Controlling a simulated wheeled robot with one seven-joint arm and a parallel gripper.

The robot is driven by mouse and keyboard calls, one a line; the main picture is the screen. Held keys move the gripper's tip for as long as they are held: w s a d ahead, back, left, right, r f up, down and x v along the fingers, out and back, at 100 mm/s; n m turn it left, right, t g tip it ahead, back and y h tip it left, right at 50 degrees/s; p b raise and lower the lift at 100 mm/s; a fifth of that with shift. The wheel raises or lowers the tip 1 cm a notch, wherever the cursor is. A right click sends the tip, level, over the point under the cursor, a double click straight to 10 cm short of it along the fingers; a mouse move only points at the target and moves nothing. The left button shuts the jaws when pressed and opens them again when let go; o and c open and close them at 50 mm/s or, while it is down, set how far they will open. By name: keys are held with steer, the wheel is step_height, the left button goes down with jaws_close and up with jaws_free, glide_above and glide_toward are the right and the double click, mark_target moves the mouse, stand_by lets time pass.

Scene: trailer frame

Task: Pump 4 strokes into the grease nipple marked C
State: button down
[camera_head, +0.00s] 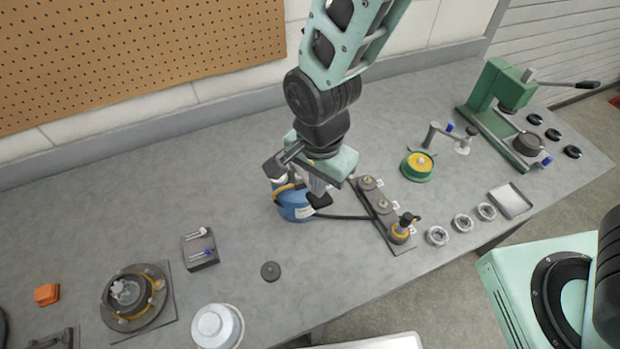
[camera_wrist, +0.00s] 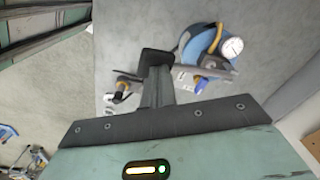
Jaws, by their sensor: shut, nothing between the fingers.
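The blue grease pump (camera_head: 293,212) stands on the bench, partly hidden behind my gripper (camera_head: 319,198). In the wrist view the blue pump body (camera_wrist: 205,45) shows a round white gauge (camera_wrist: 232,47), a yellow part and a grey lever. My gripper (camera_wrist: 157,60) is shut and empty, over or beside the pump; contact with the lever cannot be told. A black hose runs from the pump to a dark nipple strip (camera_head: 382,213).
Right of the strip are several metal rings (camera_head: 437,236), a tray (camera_head: 514,201), a green and yellow round part (camera_head: 416,165) and a green press (camera_head: 497,100). On the left are a flanged hub (camera_head: 133,296) and a bolt block (camera_head: 201,249). The bench behind the pump is clear.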

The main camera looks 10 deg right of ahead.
mark_target(320, 202)
steer(key=shift+s+d+f+b, duration=0.15)
steer(key=shift+f+b, duration=0.25)
steer(key=shift+f, duration=0.2)
steer(key=shift+s+a+f+b, duration=0.15)
steer(key=shift+f+b, duration=0.2)
steer(key=shift+f, duration=0.2)
steer(key=shift+d, duration=0.1)
steer(key=shift+f, duration=0.15)
steer(key=shift+s+f+b, duration=0.15)
steer(key=shift+f+b, duration=0.65)
steer(key=shift+f, duration=0.35)
steer(key=shift+f+b, duration=0.6)
steer(key=shift+f, duration=0.2)
steer(key=shift+r, duration=0.1)
